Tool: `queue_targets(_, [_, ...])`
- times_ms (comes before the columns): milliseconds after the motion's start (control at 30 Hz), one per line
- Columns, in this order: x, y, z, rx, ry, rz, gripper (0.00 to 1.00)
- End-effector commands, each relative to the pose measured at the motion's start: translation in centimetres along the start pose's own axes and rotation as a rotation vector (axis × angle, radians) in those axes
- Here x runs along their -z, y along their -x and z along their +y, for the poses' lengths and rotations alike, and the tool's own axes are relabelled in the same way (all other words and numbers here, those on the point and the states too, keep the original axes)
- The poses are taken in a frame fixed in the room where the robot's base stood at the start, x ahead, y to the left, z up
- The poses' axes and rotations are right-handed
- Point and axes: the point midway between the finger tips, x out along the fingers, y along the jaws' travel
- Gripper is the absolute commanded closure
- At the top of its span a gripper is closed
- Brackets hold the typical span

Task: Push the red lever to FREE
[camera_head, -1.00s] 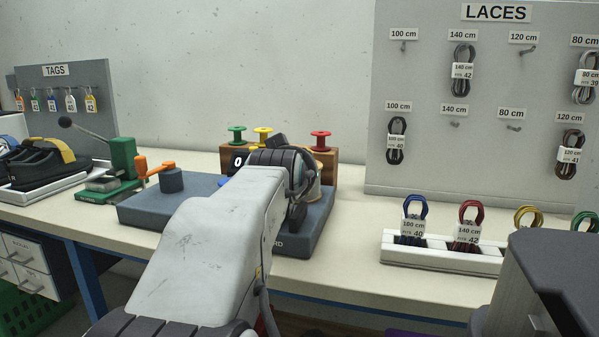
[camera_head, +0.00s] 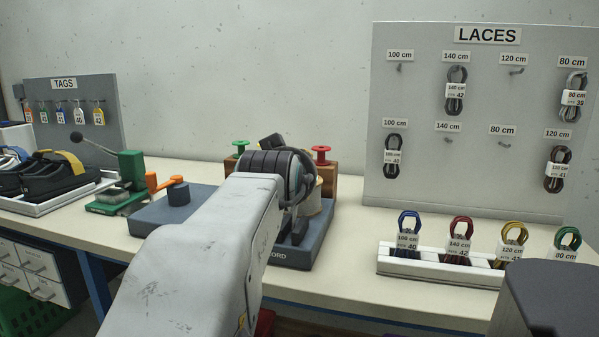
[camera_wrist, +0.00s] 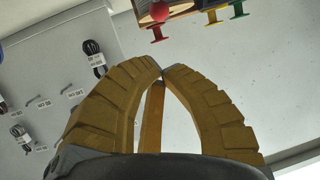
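No red lever shows clearly. In the wrist view a small red ball (camera_wrist: 160,12) sits by a wooden block at the top edge; I cannot tell whether it is the lever's knob. In the head view my arm hides the middle and right of the blue-grey cord board (camera_head: 160,222), and no FREE marking is legible. My gripper (camera_wrist: 162,73) has two ribbed ochre fingers whose tips meet, with nothing visible held between them. It points toward the wall, apart from the red ball. My gripper's fingers are hidden in the head view.
An orange lever (camera_head: 170,181) stands on the board's left. A green press (camera_head: 131,168) with a black-knobbed rod is beside it. Red (camera_head: 321,150) and green (camera_head: 240,145) spools stand behind my arm. The lace tray (camera_head: 390,267) is at right, below the lace panel (camera_head: 420,180).

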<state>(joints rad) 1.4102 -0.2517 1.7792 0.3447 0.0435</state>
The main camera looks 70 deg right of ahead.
Motion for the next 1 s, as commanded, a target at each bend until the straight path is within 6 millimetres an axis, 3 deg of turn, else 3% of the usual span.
queue_targets(133, [1.2, 2.2, 0.0, -0.002, 0.0, 0.0, 1.0])
queue_targets(400, [1.8, 4.4, 0.1, -0.003, 0.0, 0.0, 1.0])
queue_targets(1000, [1.8, 4.8, 0.1, -0.003, 0.0, -0.001, 1.0])
